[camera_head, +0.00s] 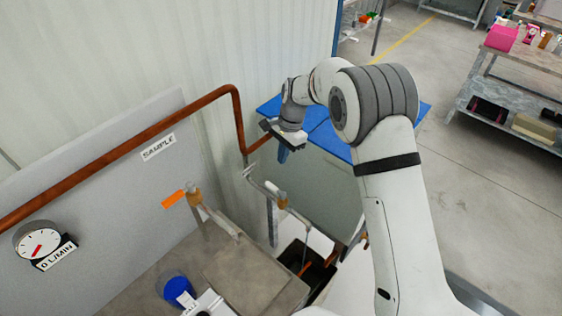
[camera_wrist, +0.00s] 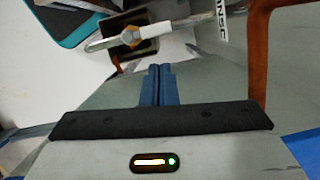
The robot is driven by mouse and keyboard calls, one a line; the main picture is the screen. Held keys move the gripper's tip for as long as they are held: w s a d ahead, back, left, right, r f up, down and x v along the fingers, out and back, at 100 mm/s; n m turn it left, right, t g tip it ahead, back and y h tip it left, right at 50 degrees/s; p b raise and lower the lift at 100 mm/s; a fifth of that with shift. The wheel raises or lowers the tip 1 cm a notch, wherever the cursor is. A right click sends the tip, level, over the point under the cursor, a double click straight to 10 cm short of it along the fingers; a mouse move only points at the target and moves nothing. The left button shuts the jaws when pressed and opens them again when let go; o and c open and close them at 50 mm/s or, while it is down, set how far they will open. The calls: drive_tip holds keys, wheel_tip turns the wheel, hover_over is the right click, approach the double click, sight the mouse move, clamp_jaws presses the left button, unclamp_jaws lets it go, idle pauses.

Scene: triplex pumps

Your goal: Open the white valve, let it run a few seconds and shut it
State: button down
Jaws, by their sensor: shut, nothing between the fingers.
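The white valve has a pale lever on a brass body (camera_head: 281,200). It sits on a pipe right of the stone-topped bench in the head view. In the wrist view its pale lever (camera_wrist: 165,30) runs across the top, over a brass hexagonal part (camera_wrist: 130,37), near a white label that seems to read RINSE (camera_wrist: 217,20). My gripper (camera_head: 283,155) is above the valve in the head view, blue fingers pointing down. In the wrist view my gripper (camera_wrist: 158,70) is shut and empty, its fingertips apart from the lever. I cannot tell any flow from the outlet.
An orange-handled valve (camera_head: 172,198) stands left, under a SAMPLE label (camera_head: 158,147). A dial (camera_head: 38,241) has a 0 L/MIN plate. A copper pipe (camera_head: 150,131) runs along the wall and bends down beside my gripper.

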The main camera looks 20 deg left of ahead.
drive_tip(key=r, duration=0.1)
drive_tip(key=n+g+b, duration=0.1)
drive_tip(key=n+b, duration=0.7)
drive_tip(key=n, duration=2)
hover_over(269, 185)
drive_tip(key=s+n+b, duration=0.2)
drive_tip(key=n+b, duration=0.1)
drive_tip(key=n, duration=0.6)
drive_tip(key=shift+n, duration=0.3)
drive_tip(key=f+p, duration=0.1)
drive_tip(key=f, duration=0.2)
drive_tip(key=f+p, duration=0.1)
drive_tip(key=f, duration=0.2)
drive_tip(key=f+p, duration=0.2)
drive_tip(key=f, duration=0.1)
drive_tip(key=shift+w+d+f, duration=0.2)
drive_tip(key=shift+w+d, duration=0.05)
drive_tip(key=shift+w, duration=0.1)
